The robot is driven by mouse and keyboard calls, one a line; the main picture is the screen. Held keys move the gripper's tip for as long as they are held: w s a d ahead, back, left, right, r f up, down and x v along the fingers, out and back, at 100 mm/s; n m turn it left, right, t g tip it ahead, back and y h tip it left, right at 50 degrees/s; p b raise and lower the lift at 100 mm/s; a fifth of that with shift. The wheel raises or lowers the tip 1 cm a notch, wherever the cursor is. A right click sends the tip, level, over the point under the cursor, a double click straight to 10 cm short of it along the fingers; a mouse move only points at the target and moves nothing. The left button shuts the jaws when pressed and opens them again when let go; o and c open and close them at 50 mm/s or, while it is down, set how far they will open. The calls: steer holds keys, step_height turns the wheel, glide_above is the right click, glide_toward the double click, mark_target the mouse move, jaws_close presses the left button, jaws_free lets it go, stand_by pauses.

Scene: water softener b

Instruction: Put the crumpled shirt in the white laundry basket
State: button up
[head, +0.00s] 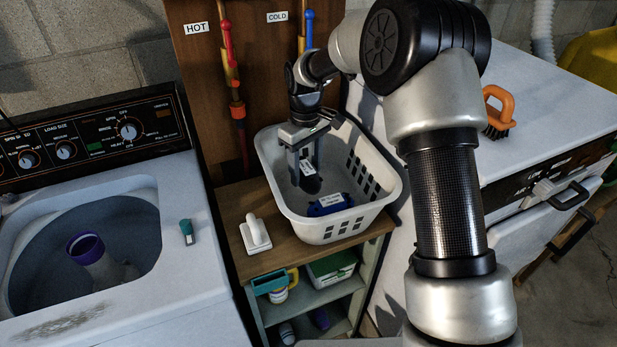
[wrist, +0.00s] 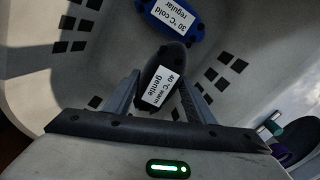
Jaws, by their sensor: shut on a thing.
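The white laundry basket (head: 335,231) stands on a wooden shelf top between the two machines. My gripper (head: 306,171) reaches down inside it. Its fingers are shut on a dark crumpled cloth (head: 313,186), apparently the shirt, with a white tag. In the wrist view, my gripper (wrist: 160,92) has this dark cloth (wrist: 172,58) between its fingers, and the tag reads "40°C warm gentle". A blue bundle (head: 316,211) tagged "30°C cold regular" lies on the basket floor. It also shows beyond the dark cloth in the wrist view (wrist: 188,33). I cannot tell whether the dark cloth touches the floor.
An open washer (head: 190,280) with a purple cup (head: 86,246) inside is at left. An orange-handled brush (head: 498,108) sits on the right machine. Pipes (head: 229,60) run behind. The basket walls surround my gripper.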

steer(key=shift+f, duration=2.1)
steer(key=shift+f, duration=0.1)
steer(key=shift+f, duration=0.15)
steer(key=o, duration=1.2)
